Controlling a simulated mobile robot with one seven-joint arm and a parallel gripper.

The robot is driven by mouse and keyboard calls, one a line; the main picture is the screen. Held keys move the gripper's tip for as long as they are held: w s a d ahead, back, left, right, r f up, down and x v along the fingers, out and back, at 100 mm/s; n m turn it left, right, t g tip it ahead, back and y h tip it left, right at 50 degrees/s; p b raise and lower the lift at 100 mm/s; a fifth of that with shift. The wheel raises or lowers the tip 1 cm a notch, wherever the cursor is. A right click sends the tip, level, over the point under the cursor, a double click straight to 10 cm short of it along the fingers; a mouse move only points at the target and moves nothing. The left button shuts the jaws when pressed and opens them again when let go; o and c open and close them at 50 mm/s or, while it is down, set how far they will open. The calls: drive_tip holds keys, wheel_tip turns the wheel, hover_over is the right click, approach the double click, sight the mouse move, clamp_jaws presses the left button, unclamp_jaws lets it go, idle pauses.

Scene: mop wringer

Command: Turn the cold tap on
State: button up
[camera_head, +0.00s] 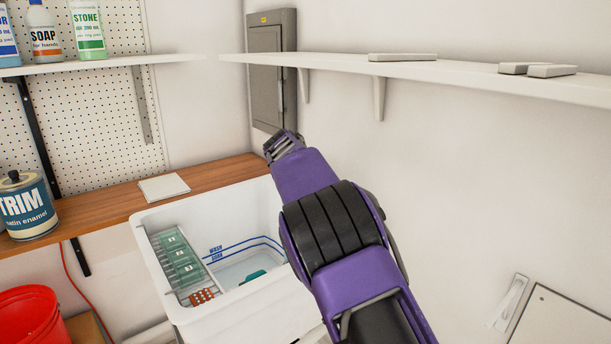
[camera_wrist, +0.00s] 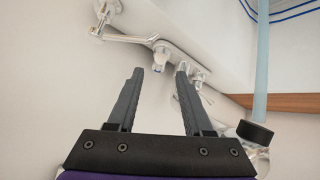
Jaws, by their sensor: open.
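In the wrist view, chrome tap fittings (camera_wrist: 160,52) run along a white surface beyond my fingertips, with a thin bent chrome arm reaching to the upper left. I cannot tell which part is the cold tap's handle. My gripper (camera_wrist: 158,74) is open and empty, its two dark fingers apart, with chrome parts beyond and partly behind the right finger. I cannot tell whether it touches them. In the head view my gripper (camera_head: 283,146) is above the back right of the white sink (camera_head: 240,318); the taps are hidden there by my arm.
A wooden counter (camera_head: 215,176) runs behind the sink. A white shelf (camera_head: 450,75) and a grey wall box (camera_head: 266,80) are near my arm.

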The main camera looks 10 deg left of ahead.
drive_tip(key=v, duration=1.1)
drive_tip(key=shift+s+r, duration=0.1)
